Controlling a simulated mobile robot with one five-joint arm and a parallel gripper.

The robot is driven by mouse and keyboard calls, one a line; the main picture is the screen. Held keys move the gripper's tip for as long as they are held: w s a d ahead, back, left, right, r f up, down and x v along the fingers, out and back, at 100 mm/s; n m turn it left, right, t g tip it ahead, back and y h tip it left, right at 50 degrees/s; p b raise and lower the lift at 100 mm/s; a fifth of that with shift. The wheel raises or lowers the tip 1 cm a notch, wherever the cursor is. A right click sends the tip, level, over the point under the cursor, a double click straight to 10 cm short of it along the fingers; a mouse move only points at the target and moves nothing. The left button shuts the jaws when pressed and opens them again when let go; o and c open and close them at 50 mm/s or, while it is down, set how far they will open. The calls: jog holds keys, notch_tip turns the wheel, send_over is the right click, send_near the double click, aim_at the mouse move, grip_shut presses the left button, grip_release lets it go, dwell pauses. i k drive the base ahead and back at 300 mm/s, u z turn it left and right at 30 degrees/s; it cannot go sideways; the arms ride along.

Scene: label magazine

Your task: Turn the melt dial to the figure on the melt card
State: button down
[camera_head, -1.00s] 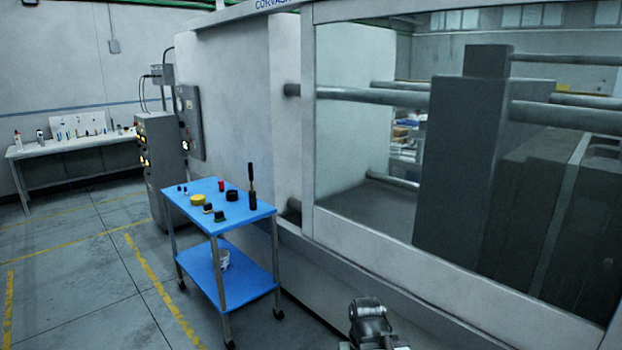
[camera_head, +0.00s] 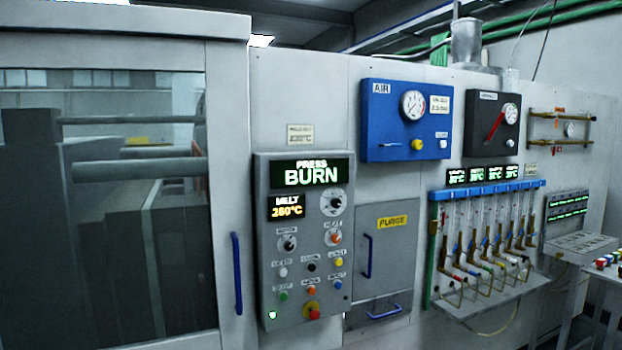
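The melt card (camera_head: 300,134) is a small pale plate on the machine's wall above the grey control panel (camera_head: 263,240). Its figure is small and blurred; it looks like 230°C. On the panel, the melt display (camera_head: 286,207) shows 260°C in orange. A round dial (camera_head: 334,202) with a pale scale and dark knob is right of this display and seems to be the melt dial; its label is too small to read. A green display above (camera_head: 312,173) reads PRESS BURN. My gripper is not in view.
Other knobs and buttons sit lower on the panel, with a red button (camera_head: 314,313) at the bottom. A blue door handle (camera_head: 237,274) is to its left. The purge door (camera_head: 384,250) with blue handles is to its right. A shelf of tubes (camera_head: 495,297) juts out farther right.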

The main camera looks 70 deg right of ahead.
aim_at(336, 203)
jog(key=z, duration=2.35)
